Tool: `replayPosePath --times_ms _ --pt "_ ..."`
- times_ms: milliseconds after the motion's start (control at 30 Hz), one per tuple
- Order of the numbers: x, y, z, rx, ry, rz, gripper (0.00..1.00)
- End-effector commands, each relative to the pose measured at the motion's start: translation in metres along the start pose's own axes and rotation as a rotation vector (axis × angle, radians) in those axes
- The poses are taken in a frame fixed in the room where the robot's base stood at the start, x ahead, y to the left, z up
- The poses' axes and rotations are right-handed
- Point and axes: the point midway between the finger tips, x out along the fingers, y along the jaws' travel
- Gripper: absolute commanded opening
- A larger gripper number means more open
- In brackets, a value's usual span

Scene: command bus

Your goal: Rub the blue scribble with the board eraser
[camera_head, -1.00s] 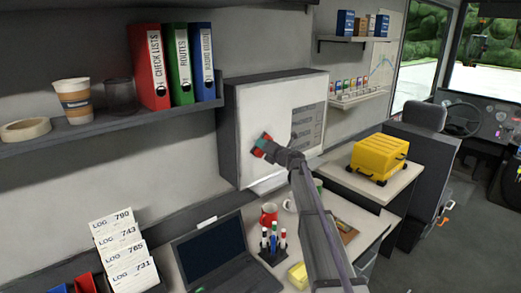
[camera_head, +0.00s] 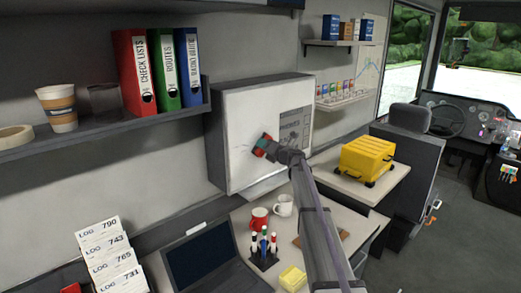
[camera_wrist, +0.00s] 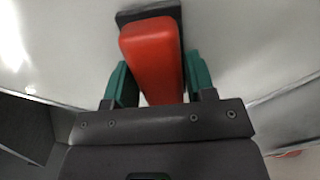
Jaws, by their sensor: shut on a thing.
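My gripper (camera_head: 269,145) is shut on the board eraser (camera_head: 260,150), in front of the whiteboard (camera_head: 240,115) on the wall cabinet. In the wrist view the eraser (camera_wrist: 152,58) has a red body and a dark pad, and sits between the two green fingers (camera_wrist: 158,82). Its dark pad is at the white board surface (camera_wrist: 225,35); I cannot tell whether it presses on it. Faint thin marks (camera_head: 242,148) show on the board just left of the eraser. Their colour is too faint to tell, and no clear blue scribble shows. The eraser and arm may hide part of it.
Grey printed panels (camera_head: 294,128) are on the board's right side. Below are a red mug (camera_head: 259,219), a white mug (camera_head: 284,205), a marker stand (camera_head: 264,252) and a laptop (camera_head: 205,258). A shelf with binders (camera_head: 161,70) juts out at left. A yellow case (camera_head: 367,157) stands right.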

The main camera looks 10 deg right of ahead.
Motion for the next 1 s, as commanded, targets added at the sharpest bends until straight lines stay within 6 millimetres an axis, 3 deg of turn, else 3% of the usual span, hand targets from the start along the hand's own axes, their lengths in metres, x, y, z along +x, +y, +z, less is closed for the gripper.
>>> replayPosePath --times_ms 267,600,1000 --pt "0.001 -0.006 0.006 0.000 -0.001 -0.001 0.31" --pt "0.000 -0.028 0.029 0.000 -0.001 -0.001 0.31" --pt "-0.001 -0.021 0.022 0.000 0.001 0.001 0.31"
